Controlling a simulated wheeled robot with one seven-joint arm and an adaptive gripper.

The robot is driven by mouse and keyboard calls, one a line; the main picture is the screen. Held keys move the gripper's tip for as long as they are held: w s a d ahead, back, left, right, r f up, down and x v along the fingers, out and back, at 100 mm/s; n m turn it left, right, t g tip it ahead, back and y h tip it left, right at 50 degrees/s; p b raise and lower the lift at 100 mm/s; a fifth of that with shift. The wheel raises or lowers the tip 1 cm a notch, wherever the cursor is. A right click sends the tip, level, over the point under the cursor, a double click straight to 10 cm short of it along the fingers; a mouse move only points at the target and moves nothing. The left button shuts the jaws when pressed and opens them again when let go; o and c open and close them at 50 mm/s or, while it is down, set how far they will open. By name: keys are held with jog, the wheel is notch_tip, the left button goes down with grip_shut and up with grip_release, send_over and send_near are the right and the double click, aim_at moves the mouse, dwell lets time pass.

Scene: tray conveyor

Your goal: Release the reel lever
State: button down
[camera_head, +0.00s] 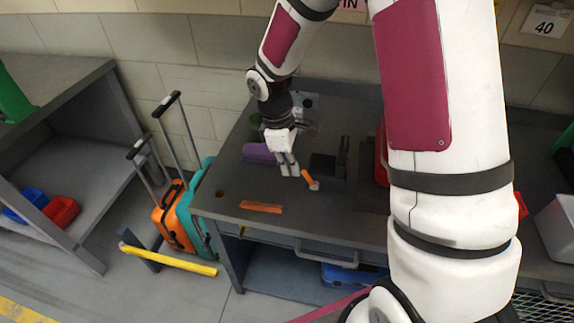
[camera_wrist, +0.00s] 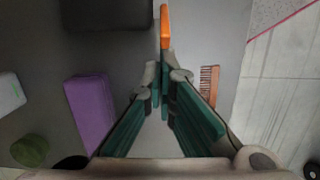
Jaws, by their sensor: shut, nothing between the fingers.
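An orange lever (camera_head: 309,179) stands out at the front of a dark block on the grey workbench. In the wrist view the orange lever (camera_wrist: 165,27) is straight beyond my fingertips. My gripper (camera_head: 290,171) is low over the bench, just left of the lever, with its fingers pointing down. In the wrist view my gripper (camera_wrist: 165,75) has its fingertips together with nothing held. The tips are close to the lever's near end; I cannot tell whether they touch it. The dark block (camera_head: 325,166) also shows at the top of the wrist view (camera_wrist: 105,12).
A purple block (camera_head: 258,153) lies left of my gripper. An orange comb-like piece (camera_head: 260,207) lies near the bench's front edge. A red object (camera_head: 381,155) stands to the right, partly behind my arm. Suitcases (camera_head: 177,215) and a yellow bar (camera_head: 170,260) are on the floor at left.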

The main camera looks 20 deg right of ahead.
aim_at(308, 172)
jog(key=shift+d+r, duration=0.1)
jog(key=shift+s+r+y+p, duration=0.15)
jog(key=shift+y+p, duration=0.15)
jog(key=shift+p, duration=0.35)
jog(key=shift+s+d+r+t+p, duration=0.1)
jog(key=shift+d+r+t+p, duration=0.15)
jog(key=shift+p, duration=0.2)
jog(key=y+p, duration=0.1)
jog(key=s+d+r+t+p, duration=0.1)
jog(key=p, duration=0.1)
jog(key=y+p, duration=0.1)
jog(key=p, duration=0.1)
jog(key=shift+s+d+r+t+y, duration=0.15)
jog(key=shift+d+t+y, duration=0.1)
jog(key=shift+y, duration=0.05)
jog(key=y+p, duration=0.1)
jog(key=d+t+y+p, duration=0.1)
jog(key=p, duration=0.1)
jog(key=shift+s+d+r, duration=0.15)
jog(key=shift+s+r, duration=0.05)
jog(key=shift+s, duration=0.2)
jog(key=shift+s+d+r+t+p, duration=0.15)
jog(key=shift+s+d+p, duration=0.25)
jog(key=shift+p, duration=0.3)
jog(key=shift+s+d+r+t+p, duration=0.1)
jog(key=shift+s+d+t+p, duration=0.05)
jog(key=shift+d+p, duration=0.45)
jog(key=shift+w+a+f, duration=0.15)
jog(key=shift+w+a, duration=0.05)
